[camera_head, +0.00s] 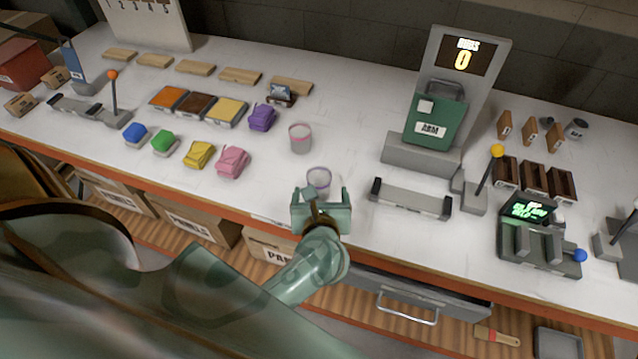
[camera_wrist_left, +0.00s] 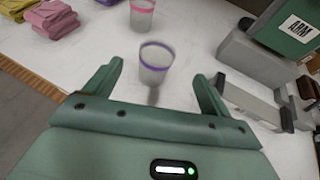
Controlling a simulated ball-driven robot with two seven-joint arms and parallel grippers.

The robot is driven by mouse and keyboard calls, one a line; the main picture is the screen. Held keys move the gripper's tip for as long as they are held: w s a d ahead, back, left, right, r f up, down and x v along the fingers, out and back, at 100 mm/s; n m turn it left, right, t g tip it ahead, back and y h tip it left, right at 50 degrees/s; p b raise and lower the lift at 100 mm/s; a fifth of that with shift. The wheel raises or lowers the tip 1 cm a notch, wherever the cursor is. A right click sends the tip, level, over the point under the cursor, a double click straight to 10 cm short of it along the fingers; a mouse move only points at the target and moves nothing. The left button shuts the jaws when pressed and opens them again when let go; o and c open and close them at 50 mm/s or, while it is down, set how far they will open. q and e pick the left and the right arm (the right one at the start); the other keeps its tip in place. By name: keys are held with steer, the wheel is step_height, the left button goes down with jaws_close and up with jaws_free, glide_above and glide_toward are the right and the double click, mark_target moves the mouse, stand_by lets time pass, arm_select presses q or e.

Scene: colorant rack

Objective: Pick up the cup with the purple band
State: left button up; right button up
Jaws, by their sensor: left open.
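The cup with the purple band (camera_head: 319,178) stands upright on the white table near its front edge. In the left wrist view the purple-banded cup (camera_wrist_left: 155,64) is just ahead of the fingers, centred in the gap between them. My left gripper (camera_head: 321,196) is open and empty, on the front side of the cup; the left wrist view shows its two green fingers (camera_wrist_left: 150,88) spread apart. Whether a finger touches the cup cannot be told. A second cup with a pink band (camera_head: 300,138) stands behind and slightly left; it also shows in the wrist view (camera_wrist_left: 142,14). My right gripper is not in view.
Folded purple (camera_head: 263,117) and pink (camera_head: 232,161) cloth-like bundles lie left of the cups. The table's front edge (camera_head: 250,215) is close. Bare table surrounds the purple-banded cup.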

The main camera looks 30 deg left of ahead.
mark_target(319, 172)
arm_select(q)
steer(key=x, duration=0.6)
steer(key=shift+r, duration=0.1)
steer(key=x, duration=0.5)
steer(key=shift+a+f+b, duration=0.15)
steer(key=shift+f+b, duration=0.15)
steer(key=shift+b, duration=0.05)
steer(key=shift+s, duration=0.1)
steer(key=c, duration=1.1)
